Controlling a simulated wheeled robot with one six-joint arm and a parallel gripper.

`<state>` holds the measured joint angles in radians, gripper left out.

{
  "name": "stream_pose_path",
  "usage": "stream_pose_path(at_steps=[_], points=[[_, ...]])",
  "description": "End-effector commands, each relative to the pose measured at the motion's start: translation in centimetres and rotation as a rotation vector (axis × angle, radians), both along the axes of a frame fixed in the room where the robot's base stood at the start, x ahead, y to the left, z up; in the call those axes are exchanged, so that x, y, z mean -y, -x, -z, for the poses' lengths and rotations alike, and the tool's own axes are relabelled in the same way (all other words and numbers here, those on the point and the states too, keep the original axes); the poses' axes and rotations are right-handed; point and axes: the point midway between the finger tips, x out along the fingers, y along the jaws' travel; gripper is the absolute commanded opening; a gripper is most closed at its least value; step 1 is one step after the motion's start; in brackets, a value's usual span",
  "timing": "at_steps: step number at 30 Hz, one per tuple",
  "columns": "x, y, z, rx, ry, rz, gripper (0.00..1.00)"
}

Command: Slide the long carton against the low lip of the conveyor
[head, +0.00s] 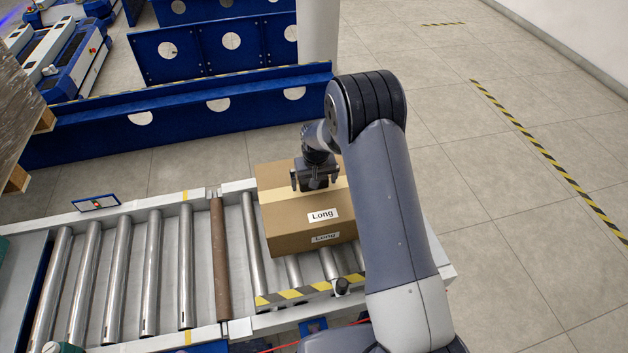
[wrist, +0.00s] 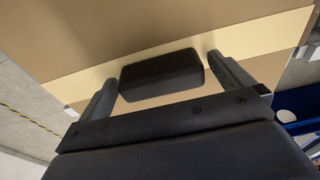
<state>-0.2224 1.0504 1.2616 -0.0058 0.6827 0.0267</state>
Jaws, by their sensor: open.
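The long carton (head: 283,219) is a brown box with tan tape and two "Long" labels. It sits on the rollers at the right end of the conveyor (head: 170,338). Nothing is held between the fingers.
Blue metal barriers (head: 180,115) with round holes stand behind the conveyor. A wooden pallet edge (head: 30,130) shows at the left. Bare rollers (head: 155,270) extend left of the carton. Open floor (head: 500,190) lies to the right, with a striped floor line.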

Motion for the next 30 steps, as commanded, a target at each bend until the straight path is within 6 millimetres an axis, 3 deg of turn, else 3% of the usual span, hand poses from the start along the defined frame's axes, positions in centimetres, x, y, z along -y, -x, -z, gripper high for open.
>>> stream_pose_path(at_steps=[16, 22, 30], points=[[0.2, 1.2, -9.3, 0.007, -0.001, 0.0, 1.0], [0.3, 1.4, -10.5, 0.005, -0.001, 0.0, 1.0], [0.3, 1.4, -10.3, 0.003, -0.001, 0.0, 1.0]])
